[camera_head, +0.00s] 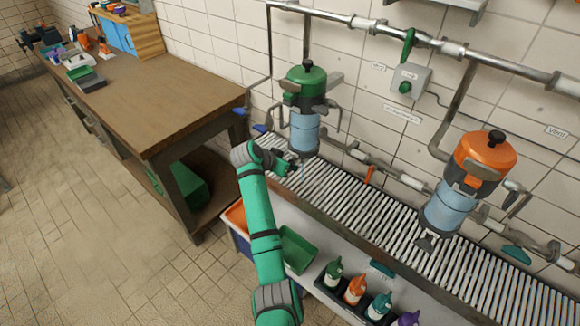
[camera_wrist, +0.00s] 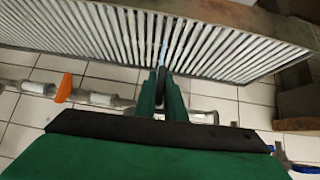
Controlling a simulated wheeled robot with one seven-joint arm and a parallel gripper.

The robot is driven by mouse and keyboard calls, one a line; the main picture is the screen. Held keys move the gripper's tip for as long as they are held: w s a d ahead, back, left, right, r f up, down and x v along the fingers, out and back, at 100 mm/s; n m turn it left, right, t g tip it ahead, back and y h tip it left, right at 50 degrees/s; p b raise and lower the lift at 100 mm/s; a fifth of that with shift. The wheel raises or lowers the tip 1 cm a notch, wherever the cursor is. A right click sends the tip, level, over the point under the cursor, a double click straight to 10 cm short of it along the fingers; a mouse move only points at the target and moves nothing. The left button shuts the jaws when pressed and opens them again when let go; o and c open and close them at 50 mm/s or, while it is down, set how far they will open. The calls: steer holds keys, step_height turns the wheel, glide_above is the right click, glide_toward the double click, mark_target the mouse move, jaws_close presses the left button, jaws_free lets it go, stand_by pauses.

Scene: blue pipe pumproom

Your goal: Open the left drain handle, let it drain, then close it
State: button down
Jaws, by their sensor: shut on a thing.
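The left filter has a green lid (camera_head: 306,74) and a pale blue bowl (camera_head: 304,132), hanging upright above the slatted grate. My gripper (camera_head: 290,163) is right under this bowl, at its drain. In the wrist view my gripper (camera_wrist: 163,88) is shut on a small dark piece, the left drain handle (camera_wrist: 161,78). The fingers hide most of the handle, so its exact angle is unclear. A thin light blue streak (camera_wrist: 163,52), like running water, shows just beyond the fingertips. The right filter has an orange lid (camera_head: 485,152) and a blue bowl (camera_head: 448,208).
The slatted grate (camera_head: 400,235) runs under both filters. Pipes with an orange lever (camera_head: 369,175) run along the tiled wall behind. A wooden workbench (camera_head: 150,85) stands at the left. Bins and several coloured bottles (camera_head: 356,290) sit below the grate. The floor at left is clear.

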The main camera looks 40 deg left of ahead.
steer(key=c, duration=2.2)
jaws_free()
steer(key=shift+s+a+f, duration=0.15)
steer(key=shift+s+f, duration=0.05)
steer(key=shift+f, duration=0.15)
steer(key=shift+o, duration=0.2)
steer(key=shift+r, duration=0.15)
steer(key=shift+r, duration=0.1)
steer(key=v, duration=1)
steer(key=shift+s+r, duration=0.15)
steer(key=shift+r, duration=0.1)
steer(key=shift+f, duration=0.1)
